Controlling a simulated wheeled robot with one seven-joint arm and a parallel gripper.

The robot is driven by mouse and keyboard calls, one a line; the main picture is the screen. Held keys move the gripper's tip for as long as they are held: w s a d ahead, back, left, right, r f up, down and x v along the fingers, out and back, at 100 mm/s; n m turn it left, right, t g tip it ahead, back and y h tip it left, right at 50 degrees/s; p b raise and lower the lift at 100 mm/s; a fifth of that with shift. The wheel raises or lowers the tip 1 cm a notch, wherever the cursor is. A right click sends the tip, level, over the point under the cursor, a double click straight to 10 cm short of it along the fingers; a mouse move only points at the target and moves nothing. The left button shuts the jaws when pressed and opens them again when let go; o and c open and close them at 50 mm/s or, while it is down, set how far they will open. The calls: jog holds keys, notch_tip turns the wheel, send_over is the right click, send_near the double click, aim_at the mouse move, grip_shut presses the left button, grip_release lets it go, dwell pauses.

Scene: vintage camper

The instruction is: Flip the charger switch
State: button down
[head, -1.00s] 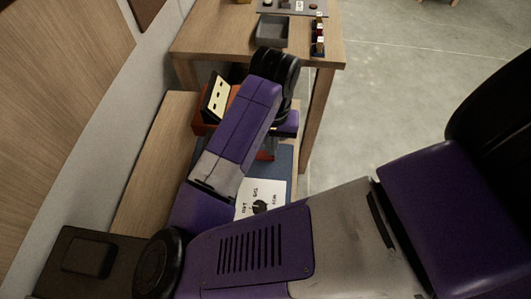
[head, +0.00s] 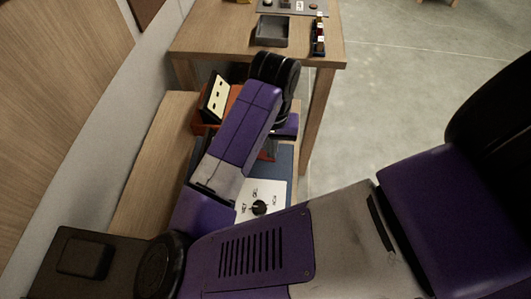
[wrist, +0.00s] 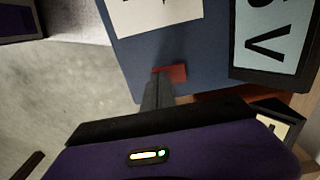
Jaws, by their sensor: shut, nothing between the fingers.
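My gripper (wrist: 157,88) shows in the wrist view as thin grey fingers, shut with nothing between them. Their tips are at a small red piece (wrist: 176,72) on a blue panel (wrist: 210,70); it may be the charger switch, but I cannot make out its position. I cannot tell whether the tips touch it. A display with large dark characters (wrist: 268,38) is to the right on the panel. In the head view my arm hides the fingers and the red piece; part of the blue panel (head: 284,165) shows beside the arm.
A white plate with a black knob (head: 259,208) lies near my forearm. An orange-red box with a cream face (head: 217,98) stands behind my arm on the wooden bench (head: 150,165). A wooden table (head: 215,38) beyond holds a grey tray (head: 272,31). Open floor is at right.

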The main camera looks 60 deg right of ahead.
notch_tip(320, 180, up, 7)
jog(key=p, duration=0.6)
dwell(0.3)
jog(key=shift+d, duration=0.15)
dwell(0.4)
